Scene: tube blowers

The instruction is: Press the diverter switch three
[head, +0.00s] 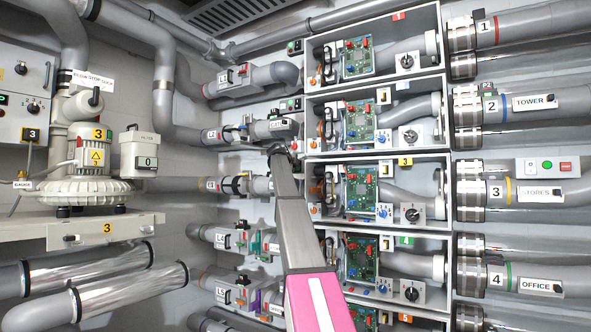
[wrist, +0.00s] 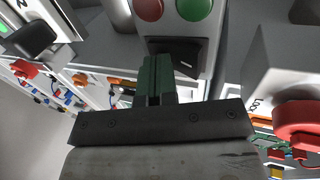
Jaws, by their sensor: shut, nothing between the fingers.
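The number three compartment carries a yellow 3 tag (head: 405,161) on its frame in the head view. My gripper (head: 279,149) is at the left side of the compartments, near the level of that tag. In the wrist view my shut, empty gripper (wrist: 155,68) points at a small grey panel with a black rocker switch (wrist: 185,53). A red lamp (wrist: 148,8) and a green lamp (wrist: 194,8) sit above the switch. The fingertips overlap the switch's left part; I cannot tell whether they touch. No number shows on this panel, and in the head view my gripper covers that spot.
Similar small panels (head: 294,47) and (head: 290,104) sit higher up. Pipes (head: 262,186) run close to my arm on the left. Open compartments with circuit boards (head: 362,188) stand at right. In the wrist view a red knob (wrist: 299,122) is close at right.

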